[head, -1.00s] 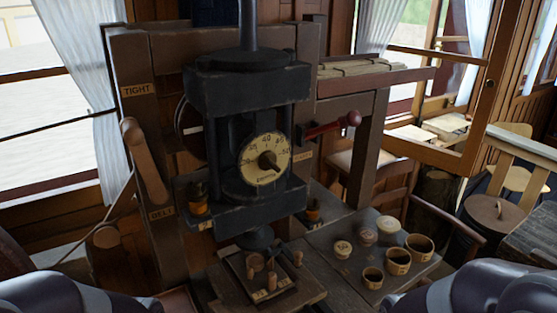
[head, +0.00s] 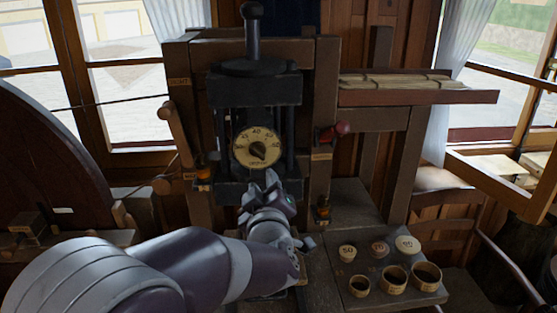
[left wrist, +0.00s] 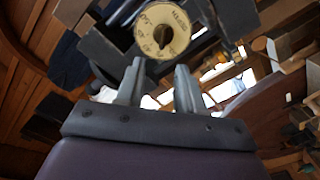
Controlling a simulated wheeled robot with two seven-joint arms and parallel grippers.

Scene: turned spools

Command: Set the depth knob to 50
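The depth dial (head: 257,147) is a round cream plate with dark numbers on the front of a black machine head. Its dark knob (head: 259,152) sits at the centre; I cannot tell exactly which number it points to. My left gripper (head: 263,183) is just below and in front of the dial, pointing up at it. In the left wrist view the two fingers (left wrist: 160,86) are apart with nothing between them. The knob (left wrist: 163,36) shows beyond the fingertips, apart from them, with the dial plate (left wrist: 150,42) around it. My right gripper is out of view.
A red-ended lever (head: 341,128) sticks out right of the dial, and a wooden lever (head: 170,120) stands at left. Several small labelled cups and discs stand on the lower right bench (head: 350,208). A black post (head: 252,35) rises above the machine head.

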